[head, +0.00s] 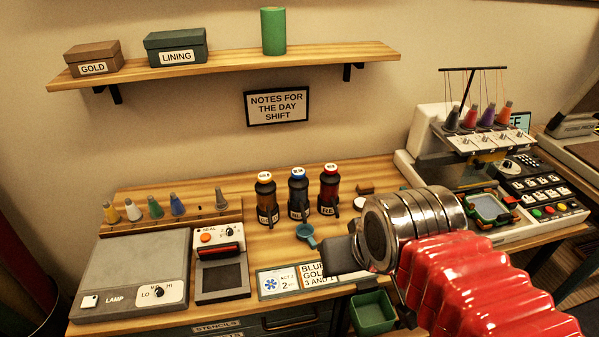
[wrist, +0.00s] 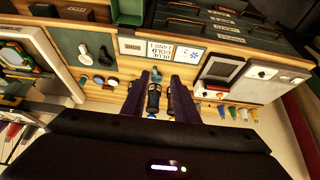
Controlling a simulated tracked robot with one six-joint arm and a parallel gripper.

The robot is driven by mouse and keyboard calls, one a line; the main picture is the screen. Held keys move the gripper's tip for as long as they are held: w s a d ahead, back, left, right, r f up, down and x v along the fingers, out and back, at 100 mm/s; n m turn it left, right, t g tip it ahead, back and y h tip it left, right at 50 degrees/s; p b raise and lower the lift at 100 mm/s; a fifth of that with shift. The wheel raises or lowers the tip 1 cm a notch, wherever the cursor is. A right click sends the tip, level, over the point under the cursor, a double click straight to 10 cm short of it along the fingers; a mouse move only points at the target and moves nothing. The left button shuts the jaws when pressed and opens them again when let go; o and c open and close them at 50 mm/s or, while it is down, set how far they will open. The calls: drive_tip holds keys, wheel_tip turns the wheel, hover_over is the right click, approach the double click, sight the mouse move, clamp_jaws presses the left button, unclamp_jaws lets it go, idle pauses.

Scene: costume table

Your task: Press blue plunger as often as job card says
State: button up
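Three dark pump bottles stand in a row on the table: a gold one (head: 266,199), a blue one (head: 298,196) and a red one (head: 330,190), each with a pale-topped plunger. The blue plunger (head: 297,173) is clear of my gripper (head: 338,250), which is nearer the front edge. In the wrist view my gripper (wrist: 156,85) is open, and a bottle with a blue part (wrist: 153,100) shows between its fingers, apparently untouched. The job card (head: 312,272) reads "BLUE", "GOL…", "3 AND 1", partly hidden by my gripper; it also shows upside down in the wrist view (wrist: 159,48).
A teal cup (head: 310,235) lies in front of the bottles. An "ACT 2" card (head: 280,283) lies beside the job card. A heat-sealer (head: 220,262) and lamp box (head: 135,275) are left, an embroidery machine (head: 490,180) right. A green bin (head: 373,312) is at the front.

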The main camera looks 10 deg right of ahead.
clamp_jaws()
idle(1.4)
